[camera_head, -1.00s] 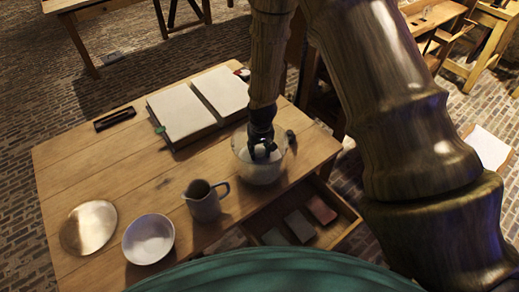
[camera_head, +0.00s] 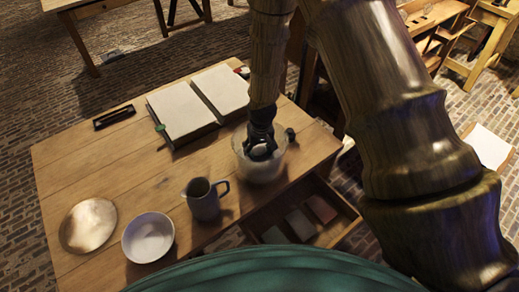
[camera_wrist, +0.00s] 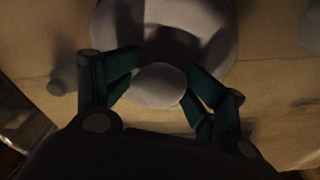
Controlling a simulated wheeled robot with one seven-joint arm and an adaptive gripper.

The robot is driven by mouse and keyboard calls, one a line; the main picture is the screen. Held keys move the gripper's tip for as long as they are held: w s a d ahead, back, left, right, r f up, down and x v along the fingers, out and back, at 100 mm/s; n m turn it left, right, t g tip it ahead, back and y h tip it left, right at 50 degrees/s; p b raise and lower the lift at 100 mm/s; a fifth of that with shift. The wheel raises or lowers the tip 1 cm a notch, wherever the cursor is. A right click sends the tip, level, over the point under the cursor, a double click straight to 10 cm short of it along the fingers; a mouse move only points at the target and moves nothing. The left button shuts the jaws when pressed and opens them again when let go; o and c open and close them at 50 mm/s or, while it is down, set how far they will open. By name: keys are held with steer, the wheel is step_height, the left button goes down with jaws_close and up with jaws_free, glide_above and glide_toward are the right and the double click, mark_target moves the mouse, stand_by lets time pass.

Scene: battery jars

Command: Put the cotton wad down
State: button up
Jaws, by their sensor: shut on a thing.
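My gripper (camera_head: 260,147) points down at the mouth of the clear jar (camera_head: 261,176), near the table's right edge in the head view. In the wrist view, my gripper (camera_wrist: 158,94) is shut on a pale, rounded cotton wad (camera_wrist: 158,84), with one green finger on each side. A large pale round shape behind the wad is the jar (camera_wrist: 222,30), in shadow. In the head view the wad is mostly hidden by the fingers, and its height relative to the jar's rim is hard to tell.
On the wooden table (camera_head: 85,165) are an open book (camera_head: 182,112), a dark narrow tray (camera_head: 115,117), a grey jug (camera_head: 204,205), a white bowl (camera_head: 148,238) and a round plate (camera_head: 88,225). A small dark stopper-like thing (camera_head: 290,134) stands beside the jar. An open drawer (camera_head: 345,222) juts out below.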

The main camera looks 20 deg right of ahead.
mark_target(261, 150)
steer(key=shift+s+f, duration=0.1)
steer(key=shift+s, duration=0.05)
steer(key=shift+r, duration=0.8)
step_height(261, 150, up, 12)
steer(key=s+b, duration=0.1)
steer(key=b, duration=0.2)
stand_by(0.3)
